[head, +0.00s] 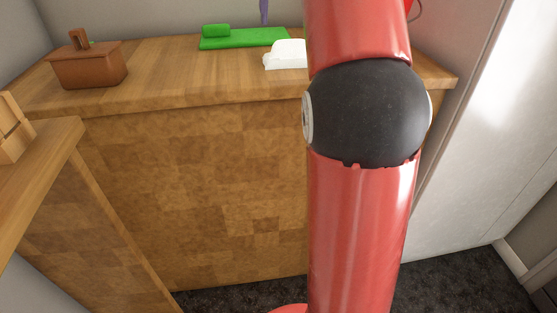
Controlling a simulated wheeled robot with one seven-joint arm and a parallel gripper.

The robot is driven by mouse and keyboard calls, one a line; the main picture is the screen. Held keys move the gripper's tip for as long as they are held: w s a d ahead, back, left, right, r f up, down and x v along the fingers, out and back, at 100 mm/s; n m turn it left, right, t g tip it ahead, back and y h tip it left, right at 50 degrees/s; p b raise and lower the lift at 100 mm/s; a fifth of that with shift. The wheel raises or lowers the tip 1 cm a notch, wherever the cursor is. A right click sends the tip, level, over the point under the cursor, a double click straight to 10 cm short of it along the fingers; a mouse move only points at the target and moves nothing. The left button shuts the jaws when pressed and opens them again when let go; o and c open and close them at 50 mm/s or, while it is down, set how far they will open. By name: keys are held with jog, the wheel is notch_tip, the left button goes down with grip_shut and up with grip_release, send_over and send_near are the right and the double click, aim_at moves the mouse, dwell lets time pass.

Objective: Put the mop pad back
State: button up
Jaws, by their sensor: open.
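I cannot tell for sure which thing is the mop pad. A flat green item (244,39) with a thicker raised end on its left lies at the back of the wooden counter. A white item (286,53) lies to its right, nearer the front, partly hidden behind my red arm. The lower end of a purple thing (264,10) shows above the green item at the top edge. My arm crosses the right of the head view, but my gripper is out of view.
A brown wooden box (88,68) with a handle stands on the left of the counter (180,75). A second wooden surface (40,150) juts in at the left with a wooden item on it. A white panel (490,130) stands at the right. Dark floor shows below.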

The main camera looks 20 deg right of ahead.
jog(key=s+a+f+n, duration=0.1)
jog(key=s+a+f, duration=0.3)
jog(key=s+f, duration=0.3)
jog(key=s+a+f+n, duration=0.1)
jog(key=s+a+f, duration=0.4)
jog(key=s+f, duration=0.3)
jog(key=s+a+f+n+t+y, duration=0.1)
jog(key=s+a+f, duration=0.4)
jog(key=s+f, duration=0.3)
notch_tip(320, 180, down, 4)
jog(key=shift+s, duration=0.15)
jog(key=shift+a, duration=0.1)
